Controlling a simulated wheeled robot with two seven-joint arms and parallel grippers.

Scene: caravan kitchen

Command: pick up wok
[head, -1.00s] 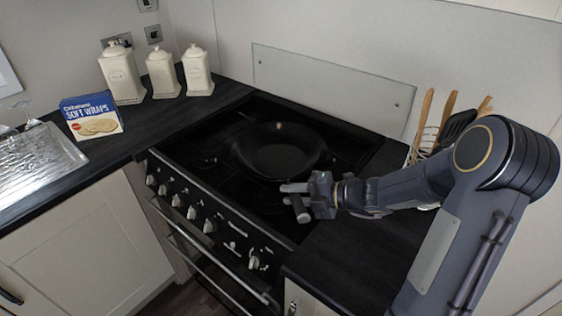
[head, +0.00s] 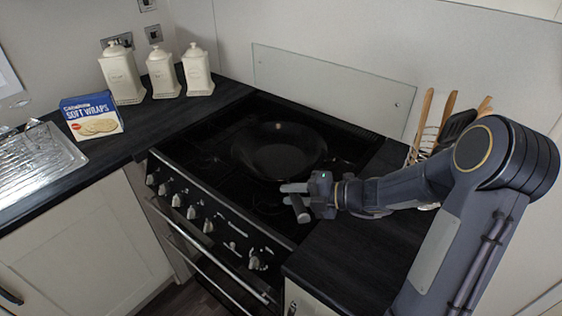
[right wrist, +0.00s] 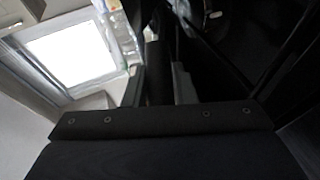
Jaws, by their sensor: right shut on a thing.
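The black wok (head: 279,150) is on the dark hob in the head view, with its open side up. I cannot tell whether its base touches the hob or is slightly above it. My right gripper (head: 294,201) is at the wok's near right side, by the hob's front right corner. In the right wrist view, the dark wok handle (right wrist: 158,72) runs between the two fingers, and the gripper is shut on it. In the head view the handle is hard to make out against the black hob. My left gripper is in neither view.
A utensil holder (head: 424,145) stands behind my right arm. Three cream canisters (head: 163,74) and a blue soft wraps box (head: 92,116) are on the left worktop, near a metal sink drainer (head: 40,155). A backsplash panel (head: 330,88) stands behind the hob.

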